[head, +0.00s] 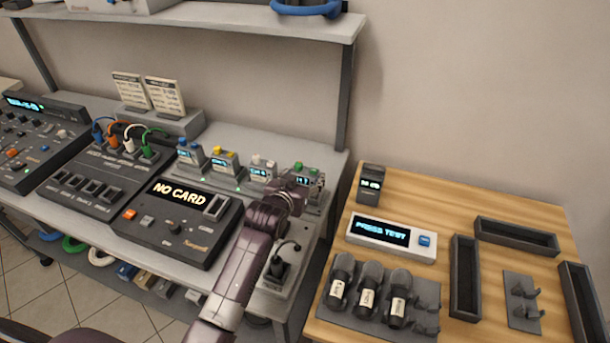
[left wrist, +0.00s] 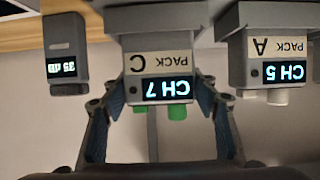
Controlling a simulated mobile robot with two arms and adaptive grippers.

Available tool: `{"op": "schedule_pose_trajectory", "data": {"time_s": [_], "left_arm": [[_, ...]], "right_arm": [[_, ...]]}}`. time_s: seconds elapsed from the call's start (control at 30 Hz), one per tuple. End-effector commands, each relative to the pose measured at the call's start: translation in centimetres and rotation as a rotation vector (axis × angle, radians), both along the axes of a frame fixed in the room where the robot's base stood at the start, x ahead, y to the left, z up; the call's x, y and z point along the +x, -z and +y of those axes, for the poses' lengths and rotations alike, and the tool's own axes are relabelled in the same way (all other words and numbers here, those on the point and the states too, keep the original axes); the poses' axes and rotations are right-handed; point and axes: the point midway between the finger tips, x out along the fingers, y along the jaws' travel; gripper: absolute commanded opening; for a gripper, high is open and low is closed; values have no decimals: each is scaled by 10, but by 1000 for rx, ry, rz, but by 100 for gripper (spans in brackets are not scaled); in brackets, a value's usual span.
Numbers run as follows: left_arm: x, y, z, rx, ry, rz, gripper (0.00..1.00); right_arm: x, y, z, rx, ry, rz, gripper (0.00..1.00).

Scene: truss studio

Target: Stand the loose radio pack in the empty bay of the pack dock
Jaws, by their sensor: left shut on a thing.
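The radio pack marked PACK C (left wrist: 157,65), with a CH 7 screen and green knobs, is between the fingers of my left gripper (left wrist: 155,105). In the head view the green-knobbed pack (head: 308,174) stands upright at the right end of the pack dock (head: 232,186). My left gripper (head: 294,188) is shut on it from the front and partly hides it. Its base is at dock level; I cannot tell whether it is fully seated. Blue-knobbed (head: 190,154), yellow-knobbed (head: 224,164) and white-knobbed (head: 261,171) packs stand left of it. My right gripper is not in view.
A NO CARD console (head: 180,222) lies in front of the dock. A black cable box (head: 277,272) is at the bench's right end. The wooden table (head: 400,178) holds a small meter (head: 370,183), a PRESS TEST box (head: 391,238), microphones (head: 369,290) and trays. A shelf (head: 240,18) hangs above.

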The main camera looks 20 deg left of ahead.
Motion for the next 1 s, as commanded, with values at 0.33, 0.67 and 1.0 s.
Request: {"op": "schedule_pose_trajectory", "data": {"time_s": [0.33, 0.67, 1.0], "left_arm": [[0, 2, 0, 0, 0, -2, 25], [0, 8, 0, 0, 0, -3, 25], [0, 10, 0, 0, 0, -2, 62]], "right_arm": [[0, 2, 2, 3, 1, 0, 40], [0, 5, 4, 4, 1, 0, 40], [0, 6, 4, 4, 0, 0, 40]]}}
